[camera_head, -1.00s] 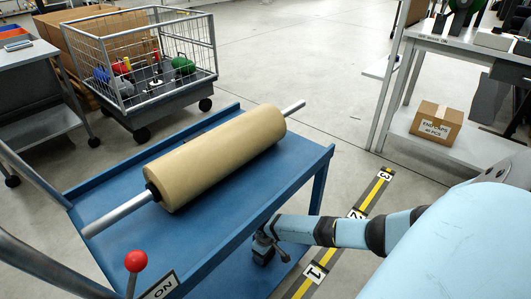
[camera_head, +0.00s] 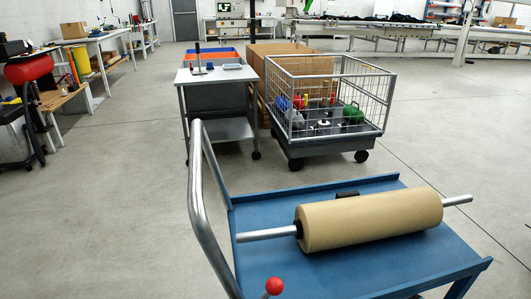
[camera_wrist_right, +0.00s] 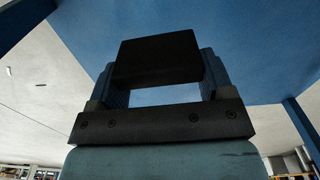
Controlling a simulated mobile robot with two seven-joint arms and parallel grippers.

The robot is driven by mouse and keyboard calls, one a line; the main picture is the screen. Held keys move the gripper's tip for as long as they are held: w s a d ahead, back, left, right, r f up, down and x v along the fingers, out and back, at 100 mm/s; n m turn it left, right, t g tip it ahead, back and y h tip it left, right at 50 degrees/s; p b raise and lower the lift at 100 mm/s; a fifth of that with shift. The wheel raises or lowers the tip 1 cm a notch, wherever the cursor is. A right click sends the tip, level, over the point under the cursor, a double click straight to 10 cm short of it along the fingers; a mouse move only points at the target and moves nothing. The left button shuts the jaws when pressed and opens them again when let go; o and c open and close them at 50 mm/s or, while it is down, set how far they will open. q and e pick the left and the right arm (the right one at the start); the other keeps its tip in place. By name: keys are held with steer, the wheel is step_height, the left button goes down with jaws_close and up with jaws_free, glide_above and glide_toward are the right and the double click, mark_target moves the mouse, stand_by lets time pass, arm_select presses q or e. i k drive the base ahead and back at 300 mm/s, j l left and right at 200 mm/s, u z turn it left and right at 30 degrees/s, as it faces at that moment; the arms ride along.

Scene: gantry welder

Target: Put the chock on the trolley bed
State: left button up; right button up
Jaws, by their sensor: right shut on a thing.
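The chock (camera_wrist_right: 158,58) is a black block between the fingers of my right gripper (camera_wrist_right: 160,75) in the right wrist view. The gripper is shut on it. The blue trolley (camera_head: 372,283) stands at the lower right of the head view, with a tan roll (camera_head: 370,220) on a metal shaft lying across its bed. A small dark piece (camera_head: 347,194) shows behind the roll near the bed's far edge; I cannot tell what it is. Blue trolley surface (camera_wrist_right: 265,50) also fills much of the wrist view behind the chock. Neither gripper shows in the head view.
The trolley has a grey tubular handle (camera_head: 200,190) and a red-knobbed lever (camera_head: 274,286) at its left. A wire cage cart (camera_head: 335,147) and a grey table cart (camera_head: 215,76) stand behind it.

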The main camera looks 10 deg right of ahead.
mark_target(382, 258)
steer(key=k, duration=0.9)
